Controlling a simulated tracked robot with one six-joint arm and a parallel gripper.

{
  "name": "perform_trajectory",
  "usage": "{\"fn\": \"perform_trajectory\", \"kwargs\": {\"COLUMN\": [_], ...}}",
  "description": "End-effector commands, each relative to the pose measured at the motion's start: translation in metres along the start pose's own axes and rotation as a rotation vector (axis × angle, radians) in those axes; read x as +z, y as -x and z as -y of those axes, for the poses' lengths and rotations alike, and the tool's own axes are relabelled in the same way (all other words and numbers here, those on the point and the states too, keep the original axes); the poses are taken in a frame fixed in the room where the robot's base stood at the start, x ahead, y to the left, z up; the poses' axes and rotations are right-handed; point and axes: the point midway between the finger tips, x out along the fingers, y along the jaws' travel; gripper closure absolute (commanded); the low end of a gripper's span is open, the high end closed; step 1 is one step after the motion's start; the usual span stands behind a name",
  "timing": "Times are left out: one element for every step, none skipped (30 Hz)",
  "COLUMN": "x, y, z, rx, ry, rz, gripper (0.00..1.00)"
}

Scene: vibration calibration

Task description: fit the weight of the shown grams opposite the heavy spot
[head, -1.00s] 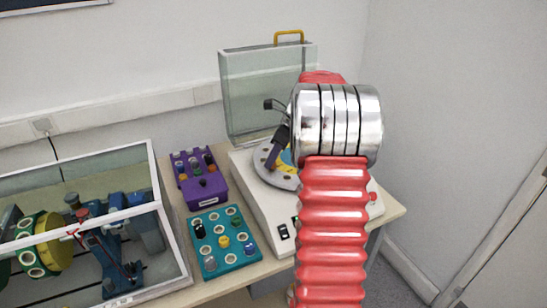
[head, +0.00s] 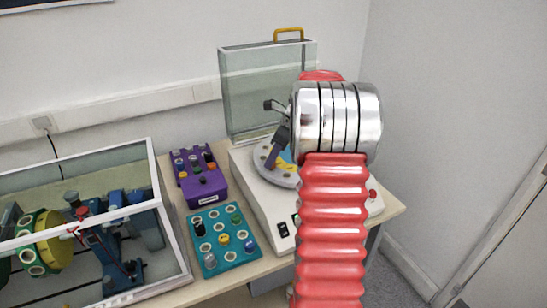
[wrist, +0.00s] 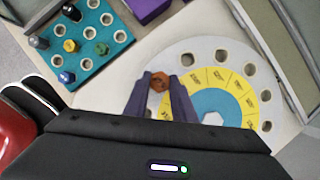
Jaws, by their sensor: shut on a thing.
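My gripper (wrist: 160,82) is shut on an orange-brown hexagonal weight (wrist: 159,81) between its purple fingertips. The weight is over the rim of the grey disc (wrist: 205,44), in line with its ring of holes; I cannot tell whether it sits in a hole. The disc has a yellow ring of printed labels (wrist: 236,82) and a blue centre; the labels are too small to read. In the head view my gripper (head: 271,160) reaches down to the disc (head: 287,180) on a white machine (head: 255,205), and my arm covers much of it.
A teal tray (head: 211,243) of several coloured weights and empty holes stands left of the machine. A purple block (head: 205,192) with more pieces is behind it. A clear cover with a yellow handle (head: 289,31) stands open behind. A glazed case (head: 165,215) is at left.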

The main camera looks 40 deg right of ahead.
Motion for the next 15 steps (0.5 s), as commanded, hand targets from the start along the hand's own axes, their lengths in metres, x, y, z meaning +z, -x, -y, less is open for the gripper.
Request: {"fn": "perform_trajectory", "kwargs": {"x": [-0.0002,-0.0002,-0.0004,-0.0005,-0.0006,-0.0007,-0.0008,-0.0009,-0.0011,-0.0012,-0.0013,-0.0014,-0.0015,-0.0016,-0.0015], "y": [-0.0006,-0.0009,-0.0013,-0.0015,-0.0018,-0.0022,-0.0025,-0.0028,-0.0032,-0.0034,-0.0037,-0.0041,-0.0044,-0.0045,-0.0044], "z": [-0.0001,-0.0001,-0.0001,-0.0001,-0.0002,-0.0002,-0.0002,-0.0003,-0.0003,-0.0003,-0.0003,-0.0004,-0.0004,-0.0004,-0.0004], "rx": [0.0,0.0,0.0,0.0,0.0,0.0,0.001,0.001,0.001,0.001,0.001,0.001,0.001,0.001,0.001], "ry": [0.0,0.0,0.0,0.0,0.0,0.0,0.0,0.0,0.0,0.0,0.0,0.0,0.001,0.001,0.001], "rz": [0.0,0.0,0.0,0.0,0.0,0.0,0.0,0.0,0.0,0.0,0.0,0.0,0.0,0.0,0.0], "gripper": [0.98,0.98,0.98,0.98,0.98,0.98,0.98,0.98,0.98,0.98,0.98,0.98,0.98,0.76,0.73]}}
